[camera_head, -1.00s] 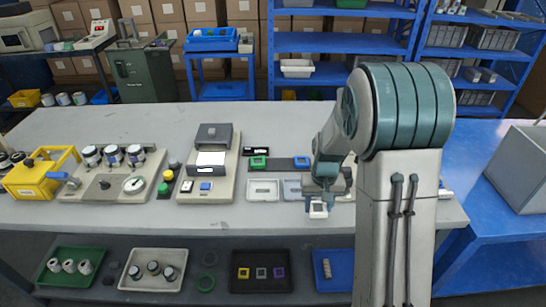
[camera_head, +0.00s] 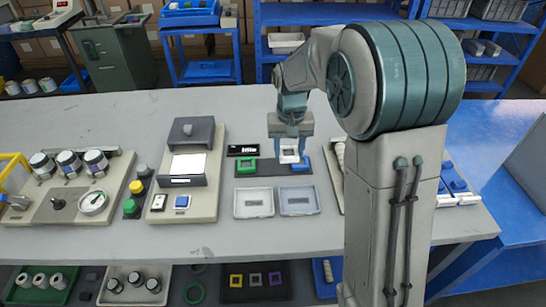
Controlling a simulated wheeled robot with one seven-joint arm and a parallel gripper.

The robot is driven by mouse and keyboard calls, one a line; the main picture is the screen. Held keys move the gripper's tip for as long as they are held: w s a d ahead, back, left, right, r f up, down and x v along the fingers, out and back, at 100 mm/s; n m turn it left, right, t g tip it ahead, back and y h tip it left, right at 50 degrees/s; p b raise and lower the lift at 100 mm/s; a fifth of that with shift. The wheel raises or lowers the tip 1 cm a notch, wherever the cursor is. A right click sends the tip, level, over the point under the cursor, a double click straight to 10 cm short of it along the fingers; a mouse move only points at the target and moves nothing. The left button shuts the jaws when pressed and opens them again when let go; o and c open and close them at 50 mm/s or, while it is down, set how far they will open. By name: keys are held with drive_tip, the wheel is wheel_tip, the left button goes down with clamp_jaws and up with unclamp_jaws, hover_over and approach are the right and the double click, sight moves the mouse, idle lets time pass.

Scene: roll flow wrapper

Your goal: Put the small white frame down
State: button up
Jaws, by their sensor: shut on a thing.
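My gripper (camera_head: 290,146) is shut on the small white frame (camera_head: 289,156), a square piece with a dark opening. It holds the frame at the dark strip (camera_head: 265,169) on the bench, between a green frame (camera_head: 245,166) at the strip's left end and a blue frame (camera_head: 301,165) at its right, which is partly hidden by a finger. I cannot tell whether the white frame touches the strip or hangs just above it.
In front of the strip are a white tray (camera_head: 253,213) and a grey-blue tray (camera_head: 299,212). A black label plate (camera_head: 242,150) lies behind it. A grey device (camera_head: 190,200) stands to the left. A dark tray (camera_head: 252,294) with small coloured frames is on the lower shelf.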

sight(273, 166)
drive_tip(key=w+a+f, duration=0.1)
drive_tip(key=w+a, duration=0.1)
drive_tip(key=w+a+f, duration=0.2)
drive_tip(key=shift+f, duration=2.25)
drive_tip(key=shift+f, duration=0.15)
drive_tip(key=o, duration=0.9)
drive_tip(key=shift+o, duration=0.2)
